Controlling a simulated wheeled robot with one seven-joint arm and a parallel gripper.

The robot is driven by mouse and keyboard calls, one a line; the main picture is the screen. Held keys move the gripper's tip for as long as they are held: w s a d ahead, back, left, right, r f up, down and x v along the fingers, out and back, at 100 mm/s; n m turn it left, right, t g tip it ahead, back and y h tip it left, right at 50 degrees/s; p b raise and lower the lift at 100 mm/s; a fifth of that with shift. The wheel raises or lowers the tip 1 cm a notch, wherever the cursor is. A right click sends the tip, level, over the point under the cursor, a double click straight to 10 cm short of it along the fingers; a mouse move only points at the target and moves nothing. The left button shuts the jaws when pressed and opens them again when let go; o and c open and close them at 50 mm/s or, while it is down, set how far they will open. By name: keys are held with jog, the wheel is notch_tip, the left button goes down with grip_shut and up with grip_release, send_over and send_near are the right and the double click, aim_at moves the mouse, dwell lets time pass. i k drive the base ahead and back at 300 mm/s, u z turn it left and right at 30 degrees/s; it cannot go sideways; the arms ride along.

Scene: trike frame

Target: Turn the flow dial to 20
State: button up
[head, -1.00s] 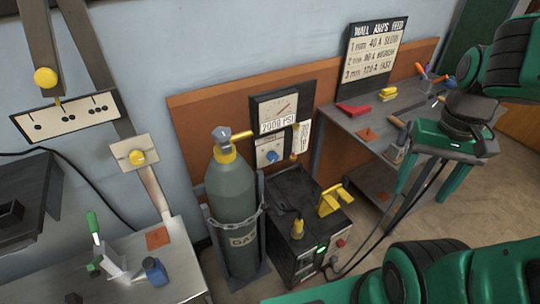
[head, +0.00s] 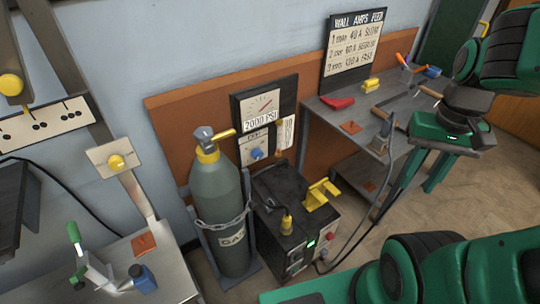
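The flow dial is a small blue knob (head: 257,154) on a pale panel (head: 246,146) under the gauge (head: 262,104) marked 2000 PSI. Its scale and pointer are too small to read. The panel is on the orange-brown backboard, behind the grey gas cylinder (head: 222,190). A tag (head: 284,133) hangs at its right. My gripper (head: 417,186) is at the right, in front of the side bench, well away from the dial. Its two green fingers point down and are apart, with nothing seen between them.
A black welding machine (head: 285,215) with yellow parts stands below the dial, beside the chained cylinder. The cylinder's brass fitting (head: 224,135) juts towards the gauge. A grey bench (head: 345,108) with tools is at right; another bench (head: 170,265) is at lower left. Floor shows at right.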

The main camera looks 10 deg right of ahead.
aim_at(258, 154)
jog(key=z, duration=1.8)
jog(key=k, duration=1.5)
jog(key=u, duration=1.7)
jog(key=i, duration=0.5)
jog(key=u, duration=0.1)
